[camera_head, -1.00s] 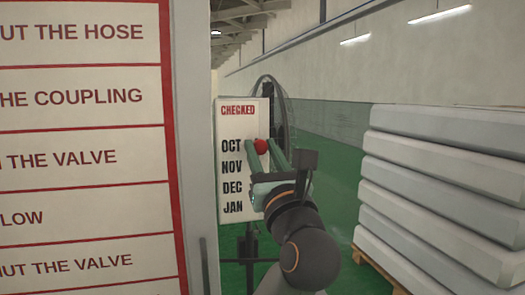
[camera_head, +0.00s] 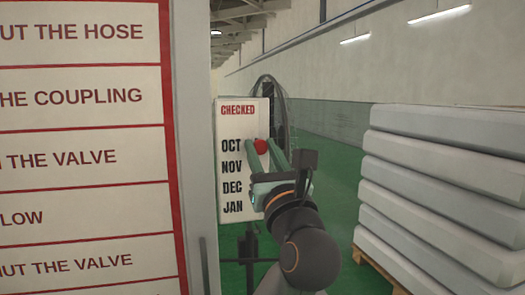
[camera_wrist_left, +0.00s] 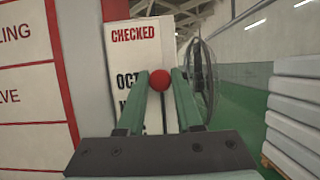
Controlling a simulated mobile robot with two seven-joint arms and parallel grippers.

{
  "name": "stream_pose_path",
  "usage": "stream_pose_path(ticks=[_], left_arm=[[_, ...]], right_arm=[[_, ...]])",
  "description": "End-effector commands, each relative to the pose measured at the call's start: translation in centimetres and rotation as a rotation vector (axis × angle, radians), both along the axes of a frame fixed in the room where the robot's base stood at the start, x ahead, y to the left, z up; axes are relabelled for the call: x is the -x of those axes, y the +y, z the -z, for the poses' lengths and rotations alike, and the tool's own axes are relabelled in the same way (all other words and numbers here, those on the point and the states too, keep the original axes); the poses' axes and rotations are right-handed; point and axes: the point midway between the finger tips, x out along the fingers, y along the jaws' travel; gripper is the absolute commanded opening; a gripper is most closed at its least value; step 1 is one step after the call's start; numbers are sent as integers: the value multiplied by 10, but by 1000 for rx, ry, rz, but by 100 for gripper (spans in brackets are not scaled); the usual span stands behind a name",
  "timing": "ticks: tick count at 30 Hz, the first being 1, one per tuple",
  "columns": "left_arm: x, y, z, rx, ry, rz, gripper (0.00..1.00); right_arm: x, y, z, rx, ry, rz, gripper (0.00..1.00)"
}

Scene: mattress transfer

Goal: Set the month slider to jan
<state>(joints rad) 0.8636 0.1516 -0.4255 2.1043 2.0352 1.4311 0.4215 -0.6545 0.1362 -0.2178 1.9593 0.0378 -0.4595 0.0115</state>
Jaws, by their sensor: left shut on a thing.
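The white month board (camera_head: 231,125) is headed CHECKED in red and lists OCT, NOV, DEC and JAN from top to bottom. The red round slider knob (camera_head: 261,146) is on the board's right side, level with OCT. My left gripper (camera_head: 263,146) is shut on the knob. In the left wrist view, the knob (camera_wrist_left: 160,80) sits between the two green fingertips (camera_wrist_left: 161,76), and a dark slot runs below it. The fingers and wrist hide part of the board's lower right. My right gripper is not in view.
A large white sign (camera_head: 80,130) with red lines fills the left side. Stacked mattresses (camera_head: 440,190) on a wooden pallet (camera_head: 378,268) stand at right. A round wire-guarded fan (camera_wrist_left: 202,80) is behind the board. Green floor is clear between the board and the stack.

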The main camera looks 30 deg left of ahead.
Motion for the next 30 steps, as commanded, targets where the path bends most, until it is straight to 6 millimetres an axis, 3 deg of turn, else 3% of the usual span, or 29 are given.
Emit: stream_pose_path(ticks=[13, 21, 30], left_arm=[[0, 0, 6, 2, 1, 0, 0], [-1, 0, 66, 4, 4, 2, 0], [0, 0, 119, 3, 1, 2, 0]], right_arm=[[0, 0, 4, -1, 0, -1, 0], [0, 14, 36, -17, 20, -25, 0], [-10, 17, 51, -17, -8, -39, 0]])
